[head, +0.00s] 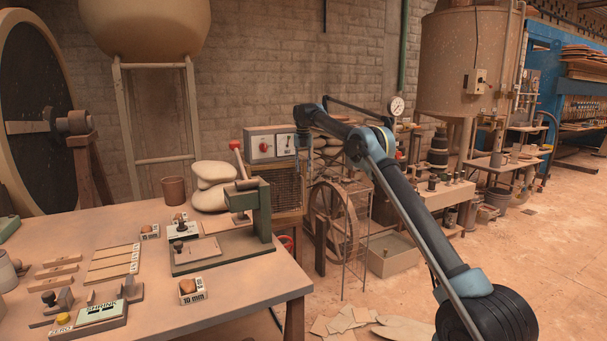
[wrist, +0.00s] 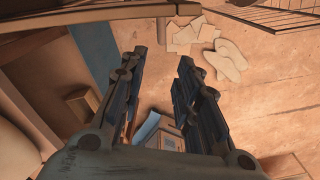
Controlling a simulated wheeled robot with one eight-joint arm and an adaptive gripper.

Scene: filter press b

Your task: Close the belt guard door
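A wire mesh panel (head: 357,245), which looks like the belt guard door, stands out from beside a large spoked wheel (head: 320,222) beyond the table's right end. It appears swung open. In the wrist view a wire grid (wrist: 285,15) at the top right seems to be the same panel. My gripper (head: 303,150) hangs pointing down, up and to the left of the panel, in front of the control box. In the wrist view my gripper (wrist: 162,57) has its fingers apart, with nothing between them. The panel's hinge and latch are too small to make out.
The workbench (head: 60,235) on the left carries a lever press (head: 250,210) and small parts. Flat scraps (head: 340,322) lie on the floor in front. The floor to the right is open.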

